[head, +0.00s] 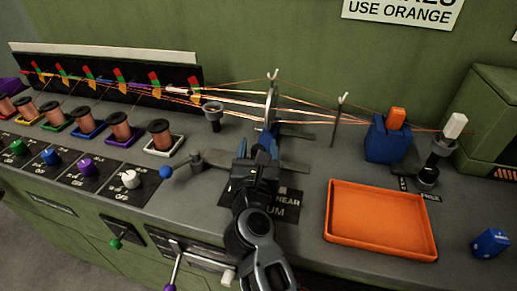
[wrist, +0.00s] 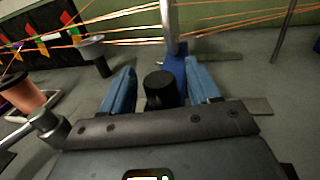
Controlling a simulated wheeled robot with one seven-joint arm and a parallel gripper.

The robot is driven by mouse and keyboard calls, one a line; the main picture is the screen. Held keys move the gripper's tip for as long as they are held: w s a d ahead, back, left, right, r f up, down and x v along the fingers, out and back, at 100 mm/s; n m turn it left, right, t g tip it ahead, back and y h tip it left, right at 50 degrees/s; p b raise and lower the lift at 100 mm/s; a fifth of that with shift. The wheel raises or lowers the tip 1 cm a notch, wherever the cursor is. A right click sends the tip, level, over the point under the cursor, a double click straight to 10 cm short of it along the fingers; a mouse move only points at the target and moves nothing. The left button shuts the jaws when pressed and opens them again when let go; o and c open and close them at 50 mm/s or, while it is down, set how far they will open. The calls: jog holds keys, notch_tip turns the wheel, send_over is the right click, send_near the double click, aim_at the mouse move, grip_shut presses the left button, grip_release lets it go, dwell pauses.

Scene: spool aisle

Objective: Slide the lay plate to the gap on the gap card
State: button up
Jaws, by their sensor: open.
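The lay plate (head: 271,101) is a thin grey upright disc with copper wires running through it; its lower part shows in the wrist view (wrist: 171,28). It stands on a blue carriage (wrist: 175,68), with a short black knob (wrist: 160,90) in front. My gripper (head: 259,146) is over the bench on the knob's near side. Its blue fingers (wrist: 160,84) are open, one on each side of the knob, with space visible beside it. A black card (head: 279,208) with white lettering, partly "NEAR" and "UM", lies under my arm, which hides much of it. I cannot tell whether it is the gap card.
Several copper spools (head: 119,127) and coloured knobs line the left. A lever with a blue ball (head: 166,172) is left of my gripper. An orange tray (head: 380,216) and blue block (head: 386,141) are right. Taut wires cross behind the gripper; a thin post (head: 338,119) stands right.

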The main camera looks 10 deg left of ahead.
jog(key=shift+s, duration=0.1)
jog(key=s, duration=0.5)
jog(key=s+d, duration=0.1)
jog(key=s, duration=0.1)
jog(key=shift+s+d, duration=0.1)
jog(key=shift+s, duration=0.2)
